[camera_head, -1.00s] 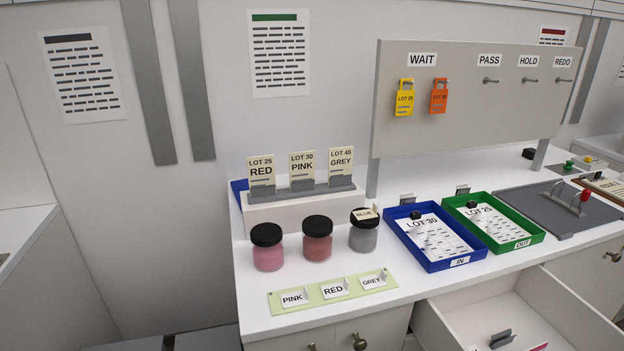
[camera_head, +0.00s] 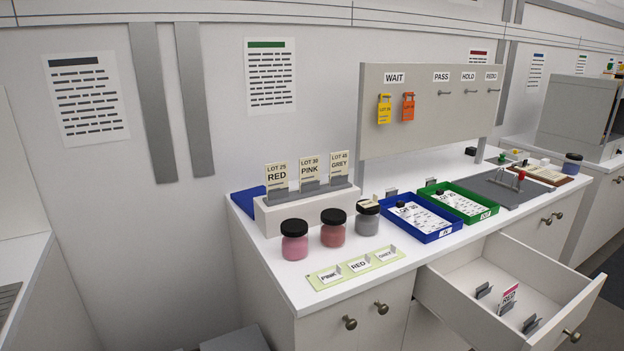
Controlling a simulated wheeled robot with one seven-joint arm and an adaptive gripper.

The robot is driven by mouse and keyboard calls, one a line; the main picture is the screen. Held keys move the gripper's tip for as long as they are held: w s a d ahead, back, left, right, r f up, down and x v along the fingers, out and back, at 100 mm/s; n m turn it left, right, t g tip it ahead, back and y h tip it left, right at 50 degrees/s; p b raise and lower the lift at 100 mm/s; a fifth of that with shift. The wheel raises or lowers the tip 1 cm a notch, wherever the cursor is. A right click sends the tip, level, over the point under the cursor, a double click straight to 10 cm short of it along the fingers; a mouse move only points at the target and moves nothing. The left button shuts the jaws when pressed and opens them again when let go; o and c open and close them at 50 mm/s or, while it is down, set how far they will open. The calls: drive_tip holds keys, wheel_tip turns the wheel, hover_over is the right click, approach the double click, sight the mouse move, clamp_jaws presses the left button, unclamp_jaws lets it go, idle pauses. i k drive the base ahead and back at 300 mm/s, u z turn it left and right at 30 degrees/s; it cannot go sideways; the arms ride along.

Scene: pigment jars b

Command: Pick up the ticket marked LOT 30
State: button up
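A cream card reading LOT 30 PINK (camera_head: 310,168) stands upright in the middle slot of a grey holder on a white block (camera_head: 275,218). A LOT 25 RED card (camera_head: 277,176) stands to its left and a LOT 45 GREY card (camera_head: 339,164) to its right. A white sheet (camera_head: 426,218) lies in the blue IN tray (camera_head: 433,239); its heading read LOT 30 in the earlier frame. A yellow tag (camera_head: 384,109) and an orange tag (camera_head: 408,107) hang under WAIT. My gripper is not in view.
Pink (camera_head: 294,246), red (camera_head: 333,235) and grey (camera_head: 367,224) jars stand before the block, behind a green label strip (camera_head: 330,279). A green OUT tray (camera_head: 482,216) is right of the blue one. An open drawer (camera_head: 470,319) juts out below, holding a RED card (camera_head: 508,297).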

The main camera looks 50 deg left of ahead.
sight(309, 166)
drive_tip(key=z, duration=0.95)
drive_tip(key=i, duration=0.9)
drive_tip(key=u, duration=3.15)
drive_tip(key=i, duration=0.5)
drive_tip(key=u, duration=0.5)
drive_tip(key=k, duration=0.75)
drive_tip(key=z, duration=0.15)
